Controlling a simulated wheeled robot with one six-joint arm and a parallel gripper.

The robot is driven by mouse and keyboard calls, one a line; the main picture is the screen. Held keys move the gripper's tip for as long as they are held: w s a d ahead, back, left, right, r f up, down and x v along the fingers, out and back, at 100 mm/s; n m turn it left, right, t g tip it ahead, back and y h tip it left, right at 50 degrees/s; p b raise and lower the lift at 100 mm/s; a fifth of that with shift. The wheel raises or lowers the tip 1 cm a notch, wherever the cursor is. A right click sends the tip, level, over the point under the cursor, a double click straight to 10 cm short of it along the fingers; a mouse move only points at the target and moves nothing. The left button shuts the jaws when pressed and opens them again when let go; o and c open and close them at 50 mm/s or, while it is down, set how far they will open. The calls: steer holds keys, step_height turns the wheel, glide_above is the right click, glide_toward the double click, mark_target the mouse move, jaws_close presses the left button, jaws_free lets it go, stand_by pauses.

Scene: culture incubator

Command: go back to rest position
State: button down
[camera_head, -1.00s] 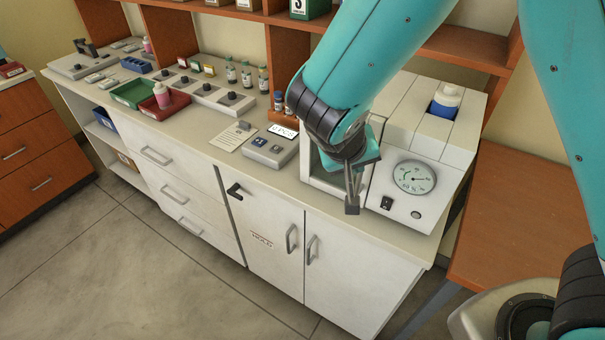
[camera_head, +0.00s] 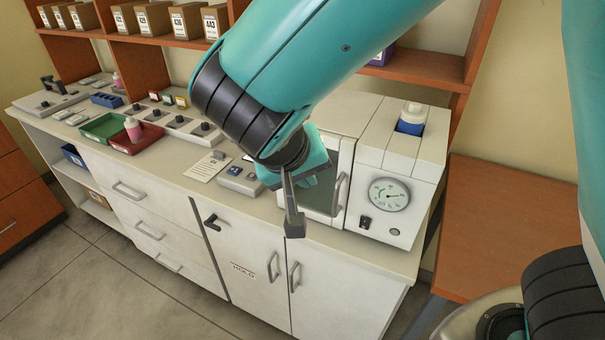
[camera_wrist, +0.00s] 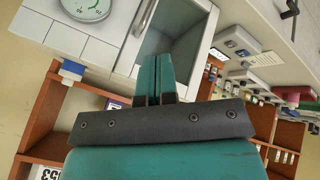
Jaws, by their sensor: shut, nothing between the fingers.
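The white counter (camera_head: 180,165) carries a green tray (camera_head: 103,127), a red tray (camera_head: 150,138) and several small devices. A wooden shelf (camera_head: 440,62) runs above it. A lower wooden table (camera_head: 510,215) stands at right. Grey floor is open in front.

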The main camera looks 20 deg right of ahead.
steer(key=s+d+r+n+g+y, duration=0.1)
steer(key=s+r+n+g+y, duration=0.1)
steer(key=s, duration=0.6)
steer(key=s+r+n+g+y, duration=0.2)
steer(key=s+r+n+y, duration=0.2)
steer(key=s+n+y, duration=0.2)
steer(key=shift+s+d+r+y, duration=0.25)
steer(key=shift+s+d+y, duration=0.1)
steer(key=shift+s+y, duration=0.5)
steer(key=shift+d, duration=0.1)
